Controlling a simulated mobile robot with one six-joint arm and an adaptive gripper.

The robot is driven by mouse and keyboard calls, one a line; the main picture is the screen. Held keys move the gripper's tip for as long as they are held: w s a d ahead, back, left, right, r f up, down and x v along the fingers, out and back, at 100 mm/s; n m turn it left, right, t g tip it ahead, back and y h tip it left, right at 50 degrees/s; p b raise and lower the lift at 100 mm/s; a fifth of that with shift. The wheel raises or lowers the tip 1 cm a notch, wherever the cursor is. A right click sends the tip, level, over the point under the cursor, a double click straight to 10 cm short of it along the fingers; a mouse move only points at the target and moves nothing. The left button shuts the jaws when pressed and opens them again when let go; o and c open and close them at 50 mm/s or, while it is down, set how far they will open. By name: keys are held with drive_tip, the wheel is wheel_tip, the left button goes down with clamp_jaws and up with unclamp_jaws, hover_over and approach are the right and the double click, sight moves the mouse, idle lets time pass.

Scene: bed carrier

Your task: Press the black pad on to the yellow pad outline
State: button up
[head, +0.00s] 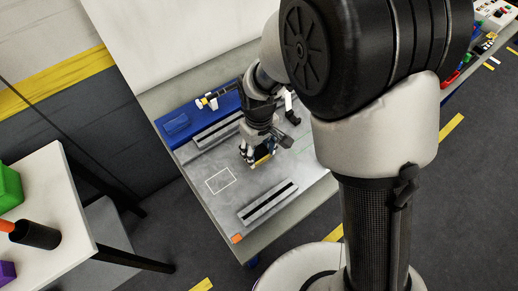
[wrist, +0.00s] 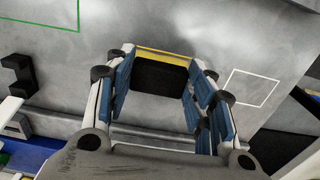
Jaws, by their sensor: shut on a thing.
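My gripper (head: 256,158) is low over the grey plate and shut on the black pad. In the wrist view its blue-lined fingers (wrist: 157,85) stand on either side of the black pad (wrist: 160,75). A strip of the yellow pad outline (wrist: 162,50) shows just beyond the pad's far edge, and the pad hides most of the rest. In the head view a bit of yellow (head: 262,160) shows beside the fingertips. I cannot tell whether the pad touches the plate.
The grey plate (head: 215,205) also bears a white outline (head: 221,180), which shows in the wrist view (wrist: 254,88), and a green outline (wrist: 40,30). Slotted rails (head: 268,203) lie near its edges. A white table (head: 50,190) stands at the left.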

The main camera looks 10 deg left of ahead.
sight(259, 153)
drive_tip(key=shift+f+b, duration=0.3)
drive_tip(key=shift+f, duration=0.2)
idle(0.4)
drive_tip(key=o, duration=0.8)
wheel_tip(259, 153, up, 12)
idle(0.4)
